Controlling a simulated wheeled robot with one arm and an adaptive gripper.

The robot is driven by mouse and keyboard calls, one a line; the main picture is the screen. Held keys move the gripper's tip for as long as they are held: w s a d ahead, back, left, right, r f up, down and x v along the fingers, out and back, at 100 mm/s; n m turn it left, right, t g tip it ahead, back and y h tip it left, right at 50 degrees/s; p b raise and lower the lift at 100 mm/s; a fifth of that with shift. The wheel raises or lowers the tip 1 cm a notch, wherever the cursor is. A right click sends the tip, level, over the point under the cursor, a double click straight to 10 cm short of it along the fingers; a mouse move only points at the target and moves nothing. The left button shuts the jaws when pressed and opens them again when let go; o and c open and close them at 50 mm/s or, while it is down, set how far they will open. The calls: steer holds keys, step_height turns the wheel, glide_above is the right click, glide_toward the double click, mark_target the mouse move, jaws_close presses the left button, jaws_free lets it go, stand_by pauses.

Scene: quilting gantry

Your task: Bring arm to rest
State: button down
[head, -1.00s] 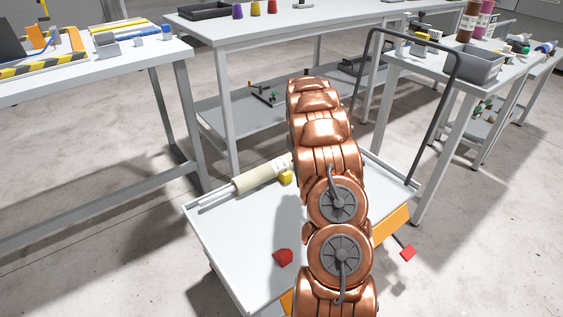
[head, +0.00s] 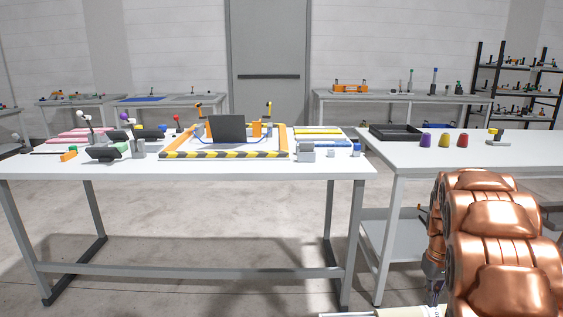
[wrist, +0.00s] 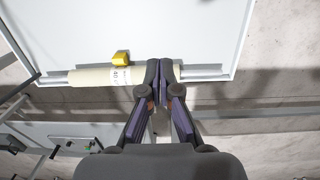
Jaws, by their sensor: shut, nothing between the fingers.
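My gripper (wrist: 160,72) shows in the wrist view with its two dark fingers together and nothing between them. Its fingertips overlap the right part of a cream roll (wrist: 92,77) on a grey rod; I cannot tell the height between them. The roll has a white label and lies along the edge of a pale cart top (wrist: 190,30). In the head view my copper arm fills the lower right. The gripper's fingers cannot be made out clearly there.
A yellow block (wrist: 121,58) sits beside the roll. In the head view a white table (head: 230,175) carries a quilting frame with striped edges (head: 225,155). A second table (head: 400,165) at right holds a black tray (head: 394,132) and several coloured cones.

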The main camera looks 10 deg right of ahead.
steer(key=s+a+r+p, duration=0.5)
steer(key=s+a+r, duration=0.1)
steer(key=a+r, duration=0.3)
steer(key=s+a+r+p, duration=0.5)
steer(key=s+a+r, duration=0.1)
steer(key=a+r, duration=0.25)
steer(key=s+a+r+p, duration=0.4)
steer(key=s+a, duration=0.1)
steer(key=s, duration=0.4)
steer(key=s+a+r+n+g+p, duration=0.1)
steer(key=s+a+r+p, duration=0.3)
steer(key=s, duration=0.5)
steer(key=shift+s+a+r+n+p, duration=0.2)
steer(key=shift+a+n+p, duration=0.1)
steer(key=shift+a+p, duration=0.15)
